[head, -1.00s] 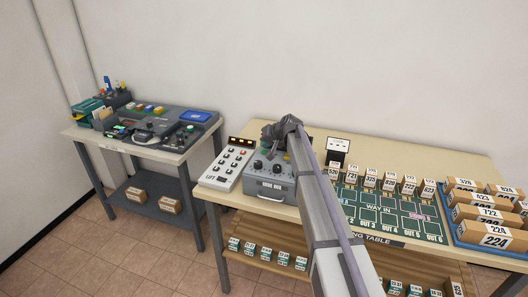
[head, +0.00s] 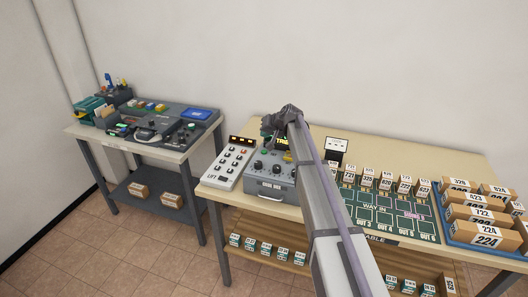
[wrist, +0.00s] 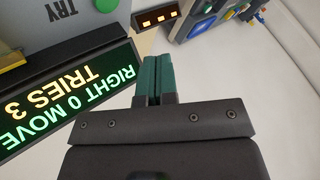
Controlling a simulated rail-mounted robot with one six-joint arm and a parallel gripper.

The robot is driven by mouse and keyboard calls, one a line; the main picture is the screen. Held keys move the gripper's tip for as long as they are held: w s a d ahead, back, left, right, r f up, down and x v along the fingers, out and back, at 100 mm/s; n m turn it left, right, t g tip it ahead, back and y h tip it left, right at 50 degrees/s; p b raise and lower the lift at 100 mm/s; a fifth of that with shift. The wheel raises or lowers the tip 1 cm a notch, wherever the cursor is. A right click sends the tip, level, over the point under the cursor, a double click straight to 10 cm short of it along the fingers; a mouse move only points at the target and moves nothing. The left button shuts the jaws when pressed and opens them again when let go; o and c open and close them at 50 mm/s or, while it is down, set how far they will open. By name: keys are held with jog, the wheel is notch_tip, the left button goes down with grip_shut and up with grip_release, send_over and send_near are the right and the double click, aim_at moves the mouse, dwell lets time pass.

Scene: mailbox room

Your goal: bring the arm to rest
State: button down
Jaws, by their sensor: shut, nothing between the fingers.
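My gripper (head: 270,122) is at the far end of my raised arm, above the grey control box (head: 270,180) on the right table. In the wrist view the two green fingers of my gripper (wrist: 154,76) are together with nothing between them. They are apart from every surface I can make out. A dark display (wrist: 70,100) beside them shows upside-down lit text, with "TRIES 3" in yellow. Part of the display is hidden behind my arm in the head view.
A panel with knobs (head: 229,165) stands left of the control box. To the right are a green lane board (head: 385,214), numbered small blocks and a blue tray (head: 460,234) of numbered boxes. A second table (head: 185,153) with equipment stands at the left. The wall behind is bare.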

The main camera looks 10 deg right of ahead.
aim_at(273, 177)
jog(key=s+f+g, duration=0.1)
jog(key=s, duration=0.4)
jog(key=s+f+g+h, duration=0.1)
jog(key=s, duration=0.4)
jog(key=s+f+g, duration=0.1)
jog(key=s, duration=0.4)
jog(key=shift+s+f+n+g+h, duration=0.25)
jog(key=shift+s+n+g+h, duration=0.05)
jog(key=shift+s+h, duration=0.1)
jog(key=s+f+n+g+h, duration=0.1)
jog(key=s+g+h, duration=0.2)
jog(key=s, duration=2.7)
jog(key=shift+s+a+f+g+h, duration=0.3)
jog(key=shift+s+f+g+h, duration=0.05)
jog(key=shift+f+g+h, duration=0.05)
